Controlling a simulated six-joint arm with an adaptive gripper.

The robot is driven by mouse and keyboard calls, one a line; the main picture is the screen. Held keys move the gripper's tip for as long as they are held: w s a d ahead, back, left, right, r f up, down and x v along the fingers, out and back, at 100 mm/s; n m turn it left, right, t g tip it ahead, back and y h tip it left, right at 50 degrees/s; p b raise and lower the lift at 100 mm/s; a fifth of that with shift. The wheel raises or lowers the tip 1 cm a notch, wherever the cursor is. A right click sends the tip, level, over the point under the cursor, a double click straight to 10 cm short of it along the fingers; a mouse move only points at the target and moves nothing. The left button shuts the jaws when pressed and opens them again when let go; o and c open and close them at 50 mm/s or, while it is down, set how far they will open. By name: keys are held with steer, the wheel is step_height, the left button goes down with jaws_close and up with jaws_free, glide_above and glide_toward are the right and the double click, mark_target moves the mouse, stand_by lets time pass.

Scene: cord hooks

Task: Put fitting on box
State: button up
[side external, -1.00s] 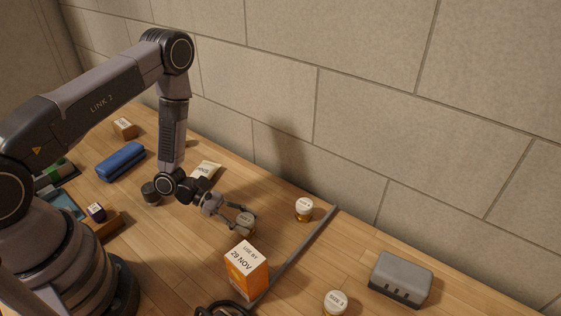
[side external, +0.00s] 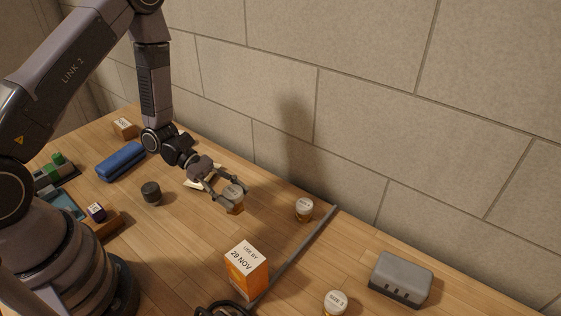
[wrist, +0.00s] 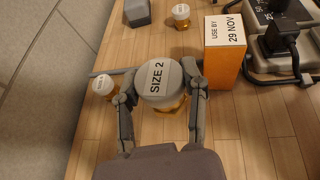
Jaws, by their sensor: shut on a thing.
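My gripper (side external: 232,201) is shut on a fitting with a white top and an amber-brass lower part. In the wrist view the fitting (wrist: 160,84) sits upright between the two fingers, and its top reads SIZE 2. It appears to be held above the table. The orange box (side external: 246,272) with a white top reading USE BY 29 NOV stands nearer the camera, to the lower right of my gripper. In the wrist view this box (wrist: 225,55) is to the right of the held fitting, apart from it. Nothing lies on its top.
Two similar fittings stand on the table, one near the wall (side external: 304,209) and one near the front (side external: 335,302). A grey strip (side external: 297,255) runs beside the orange box. A grey case (side external: 402,278) stands at right. A dark cylinder (side external: 151,192) and blue case (side external: 120,161) are at left.

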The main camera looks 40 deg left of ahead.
steer(key=s+a+r+m+g+y, duration=0.2)
steer(key=s+a+m+g+y, duration=0.2)
steer(key=s+a+m+g, duration=0.6)
steer(key=s+a+f+m+g+y, duration=0.1)
steer(key=s+a+m+g+y, duration=0.2)
steer(key=a+m+y, duration=0.3)
steer(key=s+a+m+g+y, duration=0.2)
steer(key=a+m+y, duration=0.15)
steer(key=a, duration=0.55)
steer(key=w+a+r+m+t+y, duration=0.25)
steer(key=w+a+m+y, duration=0.2)
steer(key=a, duration=0.45)
steer(key=w+a+r+m+t+y, duration=0.1)
steer(key=w+a+m+t+y, duration=0.35)
steer(key=a, duration=0.35)
steer(key=w+a+r+m+t+y, duration=0.2)
steer(key=w+a+m+t+y, duration=0.15)
steer(key=a+m, duration=0.4)
steer(key=n, duration=0.1)
glide_above(123, 123)
steer(key=shift+g, duration=0.35)
steer(key=f, duration=0.9)
steer(key=shift+s+d+f, duration=0.1)
steer(key=shift+s+d, duration=0.05)
steer(key=shift+s, duration=0.1)
steer(key=shift+w+a+f, duration=0.2)
steer(key=shift+f, duration=1.65)
